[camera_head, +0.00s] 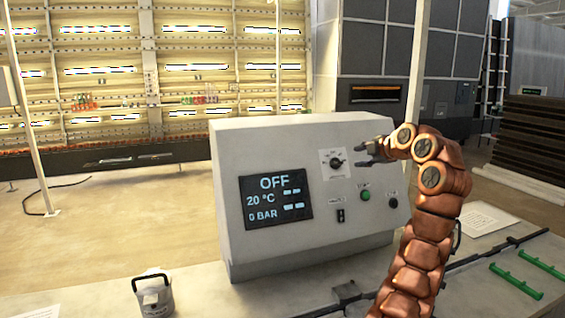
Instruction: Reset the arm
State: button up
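My copper-coloured arm rises from the lower right and bends left at the top. My gripper (362,153) points left, in front of the upper right part of the control box's panel, close to the black rotary knob (336,162). Its two dark fingers appear apart with nothing between them. I cannot tell whether a finger touches the panel. The grey-white control box (265,151) has a dark screen (276,200) reading OFF, 20 °C and 0 BAR. Below the knob are a green button (365,196), a small black switch (340,215) and a dark button (393,203).
The box stands on a light table (220,295). A small grey canister (154,294) with a black handle stands at the front left. Green handles (516,280) and a dark rail (465,262) lie at the right. A sheet of paper (484,219) lies behind my arm.

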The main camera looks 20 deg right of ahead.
jog(key=shift+r, duration=0.1)
jog(key=w+a+r+m+g+y, duration=0.1)
jog(key=w+a+r+m+y, duration=0.2)
jog(key=a, duration=0.6)
jog(key=a+m+g+y, duration=0.25)
jog(key=a+m, duration=0.25)
jog(key=a, duration=0.4)
jog(key=s+a+f+m+g, duration=0.1)
jog(key=s+a+f+g, duration=0.15)
jog(key=s+a, duration=0.45)
jog(key=s+a+f+m+g, duration=0.2)
jog(key=s+a+f, duration=0.2)
jog(key=a, duration=0.7)
jog(key=s+a+f+m+g+h, duration=0.15)
jog(key=s+a+f, duration=0.3)
jog(key=s, duration=0.45)
jog(key=s+a+f+g, duration=0.25)
jog(key=s+f, duration=0.35)
jog(key=s, duration=0.3)
jog(key=s+d+f+m+g+h, duration=0.1)
jog(key=s+d+f+h, duration=0.1)
jog(key=s+f, duration=0.4)
jog(key=s+d+f+m+g+h, duration=0.1)
jog(key=s+f, duration=0.4)
jog(key=s, duration=1.2)
jog(key=shift+d+f+m+g+h, duration=0.35)
jog(key=shift+d+m+h, duration=0.2)
jog(key=shift+m, duration=0.2)
